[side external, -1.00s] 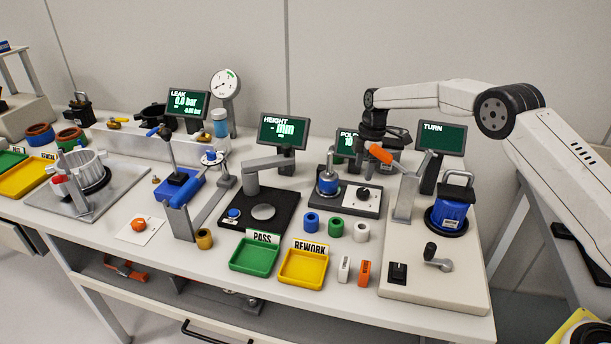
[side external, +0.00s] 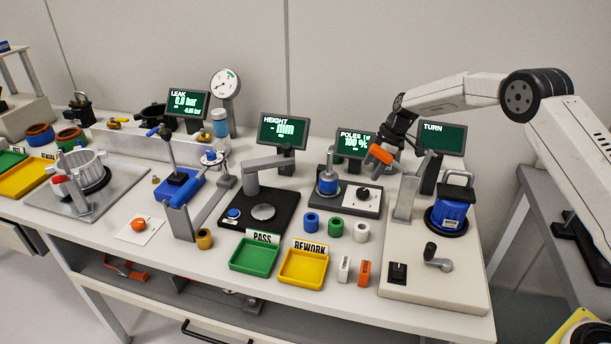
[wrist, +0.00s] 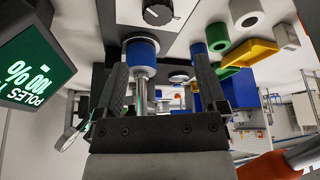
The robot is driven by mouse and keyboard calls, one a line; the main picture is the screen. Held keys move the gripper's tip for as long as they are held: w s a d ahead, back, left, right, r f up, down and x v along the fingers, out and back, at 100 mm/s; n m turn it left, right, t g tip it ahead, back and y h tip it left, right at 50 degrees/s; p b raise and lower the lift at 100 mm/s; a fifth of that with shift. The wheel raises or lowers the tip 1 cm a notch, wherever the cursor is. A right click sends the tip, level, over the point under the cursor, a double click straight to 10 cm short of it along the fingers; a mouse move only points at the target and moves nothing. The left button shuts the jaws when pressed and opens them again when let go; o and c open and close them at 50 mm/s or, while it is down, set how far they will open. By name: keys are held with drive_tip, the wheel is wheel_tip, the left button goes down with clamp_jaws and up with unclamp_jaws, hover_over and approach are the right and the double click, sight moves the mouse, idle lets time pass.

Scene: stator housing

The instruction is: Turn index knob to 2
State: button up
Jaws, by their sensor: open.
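The index knob (side external: 364,194) is a small black dial with a white pointer on the dark and light poles station, right of a blue-and-steel part (side external: 327,180). In the wrist view the knob (wrist: 158,12) shows at the top edge, and I cannot read any number beside it. My gripper (side external: 388,150) is above and behind the station, tilted, partly behind an orange handle. In the wrist view my gripper (wrist: 160,75) is open with its two dark fingers apart. The blue-and-steel part (wrist: 140,52) shows between and beyond the fingers, apart from the knob.
The poles screen (side external: 354,144) reads 100 %. Blue, green and white rings (side external: 335,229) lie in front of the station. A blue part with a black handle (side external: 449,215) stands at right.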

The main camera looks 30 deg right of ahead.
sight(364, 191)
drive_tip(key=f, duration=0.6)
drive_tip(key=shift+w+a+f, duration=0.15)
drive_tip(key=shift+a+f, duration=0.1)
drive_tip(key=shift+a, duration=0.1)
drive_tip(key=shift+w+a+f, duration=0.1)
drive_tip(key=shift+a+f, duration=0.1)
drive_tip(key=shift+f, duration=0.3)
drive_tip(key=shift+c, duration=0.2)
clamp_jaws()
drive_tip(key=shift+m+t+h, duration=0.3)
drive_tip(key=shift+m+t, duration=0.2)
drive_tip(key=shift+m, duration=1.1)
drive_tip(key=shift+o, duration=0.2)
unclamp_jaws()
drive_tip(key=shift+r, duration=0.15)
